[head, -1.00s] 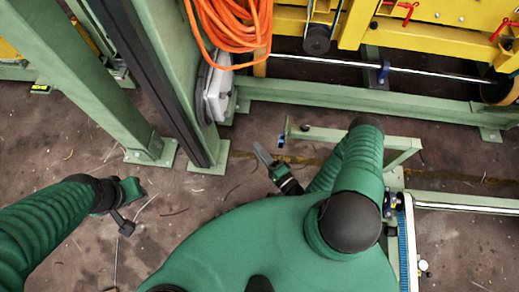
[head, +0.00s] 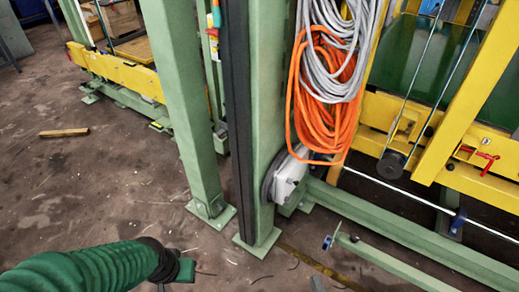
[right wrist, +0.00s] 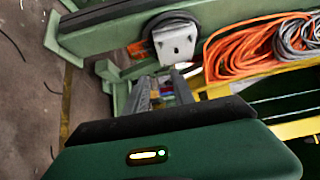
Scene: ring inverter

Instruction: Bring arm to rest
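My right gripper shows in the right wrist view (right wrist: 161,86) with its two grey fingers apart and nothing held between them. Beyond the fingers are a green beam and a white metal box on a round black disc. My left arm, in a green sleeve, comes in at the lower left. Its gripper (head: 182,270) hangs low above the floor, and its fingers cannot be made out.
Green posts (head: 190,110) stand bolted to the floor ahead. Orange cable (head: 325,95) and grey cable (head: 335,45) hang beside a white box (head: 288,180). A yellow frame (head: 465,100) and a low green beam (head: 410,245) are at right. A wooden stick (head: 64,132) lies on open floor at left.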

